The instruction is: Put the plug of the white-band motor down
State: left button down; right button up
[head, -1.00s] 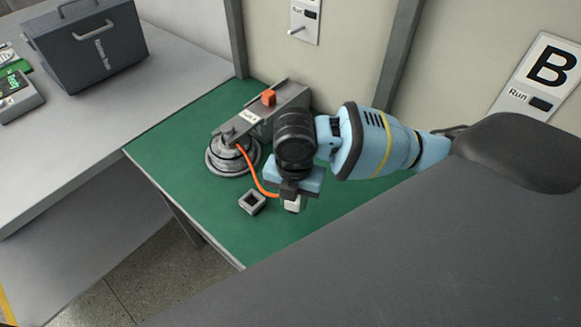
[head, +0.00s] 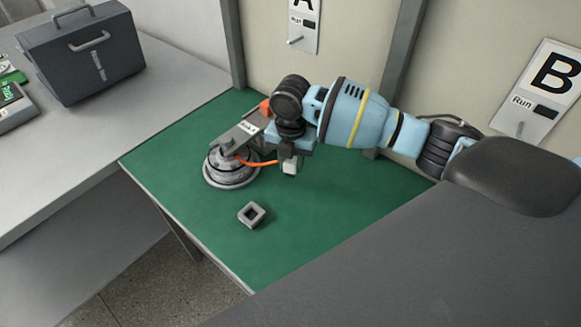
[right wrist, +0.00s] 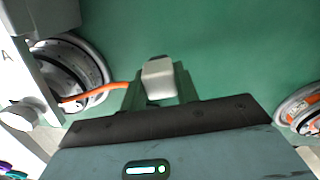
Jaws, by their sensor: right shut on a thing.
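My right gripper (head: 289,156) is shut on a small white plug (head: 290,168), which hangs from the fingertips over the green mat. The plug also shows between the fingers in the right wrist view (right wrist: 159,78). An orange cable (head: 262,162) runs from the plug to the grey round motor (head: 230,172) at its left. The motor sits under a grey clamp arm, and its band colour is hard to tell. Whether the plug touches the mat is unclear. My left gripper is not in view.
A small grey square holder (head: 251,215) with a dark opening stands on the green mat (head: 310,220) in front of the motor. A second round motor (right wrist: 300,108) shows at the right edge of the wrist view. A dark toolbox (head: 85,55) stands on the left bench.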

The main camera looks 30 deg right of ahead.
aim_at(291, 168)
jog(key=shift+w, duration=0.1)
jog(key=shift+w+d, duration=0.1)
jog(key=shift+w, duration=0.1)
jog(key=shift+w+d+f, duration=0.1)
jog(key=shift+f, duration=1.65)
jog(key=shift+f, duration=0.2)
jog(key=o, duration=1.1)
jog(key=shift+r, duration=0.1)
notch_tip(291, 168, up, 12)
jog(key=shift+r+p, duration=0.1)
jog(key=shift+p, duration=0.25)
